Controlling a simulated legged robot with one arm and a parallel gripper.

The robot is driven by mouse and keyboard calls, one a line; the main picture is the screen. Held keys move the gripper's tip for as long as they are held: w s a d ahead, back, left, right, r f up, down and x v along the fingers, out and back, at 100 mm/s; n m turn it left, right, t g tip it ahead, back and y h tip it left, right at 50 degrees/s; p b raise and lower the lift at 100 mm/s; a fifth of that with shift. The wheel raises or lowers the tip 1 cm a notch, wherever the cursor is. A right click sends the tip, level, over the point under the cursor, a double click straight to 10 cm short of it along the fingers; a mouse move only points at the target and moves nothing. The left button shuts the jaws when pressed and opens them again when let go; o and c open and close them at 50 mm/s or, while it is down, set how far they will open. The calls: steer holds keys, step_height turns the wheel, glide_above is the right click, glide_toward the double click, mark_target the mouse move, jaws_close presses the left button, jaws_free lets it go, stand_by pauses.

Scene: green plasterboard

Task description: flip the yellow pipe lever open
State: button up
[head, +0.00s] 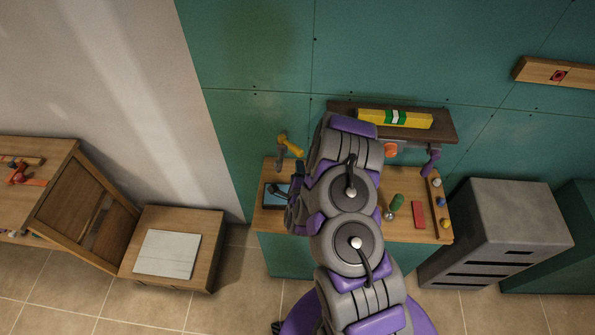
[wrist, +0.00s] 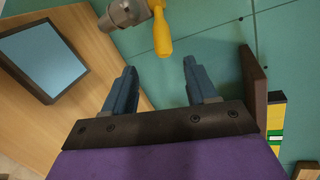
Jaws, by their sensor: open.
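The yellow lever (head: 292,146) sits on a grey pipe (head: 281,152) in front of the green wall, just left of my arm. In the wrist view the yellow lever (wrist: 162,30) hangs from the grey pipe fitting (wrist: 126,12) at the top. My gripper (wrist: 158,80) is open and empty, its two dark fingers apart. The lever's end lies beyond the fingertips, roughly centred between them in the picture, and I see no contact. In the head view my arm hides most of the gripper.
A wooden workbench (head: 268,222) carries a dark-framed tray (wrist: 62,92), a green cylinder (head: 397,201) and a red block (head: 418,214). A dark shelf (head: 446,124) with a yellow-and-green level (head: 412,119) is right of the lever. A grey cabinet (head: 510,225) stands right.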

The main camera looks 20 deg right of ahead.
steer(key=p+v, duration=0.2)
steer(key=p, duration=0.1)
steer(key=shift+s, duration=0.1)
stand_by(0.3)
